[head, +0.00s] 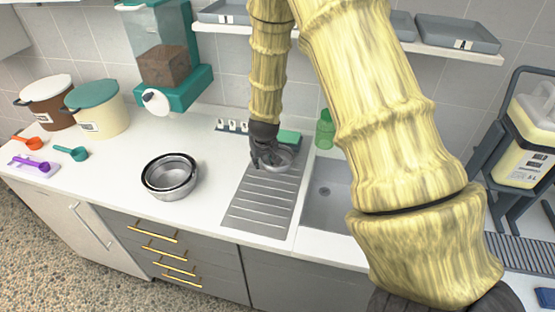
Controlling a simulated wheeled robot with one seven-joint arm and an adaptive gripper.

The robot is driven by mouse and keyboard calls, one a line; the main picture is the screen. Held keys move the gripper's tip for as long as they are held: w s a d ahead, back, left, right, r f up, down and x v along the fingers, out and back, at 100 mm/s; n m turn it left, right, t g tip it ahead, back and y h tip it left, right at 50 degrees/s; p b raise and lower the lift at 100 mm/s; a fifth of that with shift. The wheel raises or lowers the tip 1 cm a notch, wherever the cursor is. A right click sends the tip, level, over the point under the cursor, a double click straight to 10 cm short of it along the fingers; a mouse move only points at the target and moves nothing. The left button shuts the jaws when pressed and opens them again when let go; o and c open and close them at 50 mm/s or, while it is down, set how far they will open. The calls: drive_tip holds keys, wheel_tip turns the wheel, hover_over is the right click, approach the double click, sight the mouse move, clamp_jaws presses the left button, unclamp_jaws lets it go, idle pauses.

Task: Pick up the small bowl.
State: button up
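A small metal bowl (281,160) sits at the upper end of the ribbed draining board (262,202), left of the sink. My gripper (262,163) points down at the bowl's left side. Its dark fingers overlap the rim and hide part of the bowl. I cannot tell whether the fingers touch the bowl or have closed on it. Another metal bowl or nested bowls (171,178), larger and with a dark rim, stand on the white counter to the left.
A green bottle (324,130) stands behind the sink (325,205). A teal dispenser (165,60), two lidded tubs (97,108) (46,103) and coloured scoops (71,153) occupy the back left. A shelf with grey trays (457,34) hangs above. The counter between bowls and dispenser is clear.

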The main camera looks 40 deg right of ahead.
drive_tip(key=shift+x, duration=1.1)
drive_tip(key=shift+c, duration=0.4)
clamp_jaws()
